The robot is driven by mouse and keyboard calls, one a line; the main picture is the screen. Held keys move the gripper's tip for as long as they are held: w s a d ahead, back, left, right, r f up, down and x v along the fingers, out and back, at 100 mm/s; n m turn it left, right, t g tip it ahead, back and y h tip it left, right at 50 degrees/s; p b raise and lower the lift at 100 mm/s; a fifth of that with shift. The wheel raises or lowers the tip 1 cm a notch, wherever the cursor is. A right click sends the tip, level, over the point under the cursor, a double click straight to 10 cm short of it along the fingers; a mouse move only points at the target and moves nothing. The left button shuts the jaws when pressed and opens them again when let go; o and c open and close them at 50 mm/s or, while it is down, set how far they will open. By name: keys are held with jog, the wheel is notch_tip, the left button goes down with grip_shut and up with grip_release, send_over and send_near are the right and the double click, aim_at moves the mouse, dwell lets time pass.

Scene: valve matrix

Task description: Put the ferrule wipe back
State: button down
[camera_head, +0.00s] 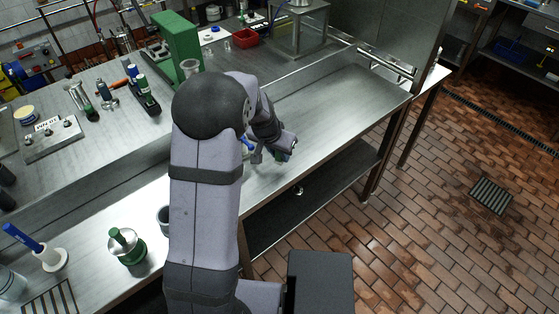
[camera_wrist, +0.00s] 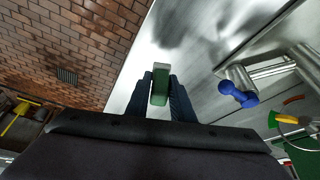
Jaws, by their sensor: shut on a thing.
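My gripper (camera_wrist: 160,98) is shut on a small block with a green body and a paler end (camera_wrist: 160,86), which I take to be the ferrule wipe. The block sits between the two dark fingertips in the wrist view, with the steel bench top beyond it. In the head view my gripper (camera_head: 284,152) is over the front edge of the bench, right of the middle. A little green (camera_head: 281,157) shows at its fingers there. Most of the held block is hidden in that view by my fingers and wrist.
The steel bench (camera_head: 345,105) has clear room to the right of my arm. A blue-handled fitting (camera_wrist: 238,93) on pipework stands to the right in the wrist view. A green upright block (camera_head: 182,42), a red bin (camera_head: 245,38) and a green-and-steel pot (camera_head: 127,246) also stand around.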

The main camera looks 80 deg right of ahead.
aim_at(278, 158)
jog(key=shift+f, duration=1.9)
jog(key=shift+f, duration=0.1)
jog(key=c, duration=1.5)
grip_release()
jog(key=shift+c, duration=0.2)
jog(key=shift+a+r, duration=0.1)
jog(key=shift+r, duration=0.35)
jog(key=b+v, duration=0.1)
jog(key=v, duration=1)
jog(key=shift+r, duration=0.2)
jog(key=shift+w+a, duration=0.15)
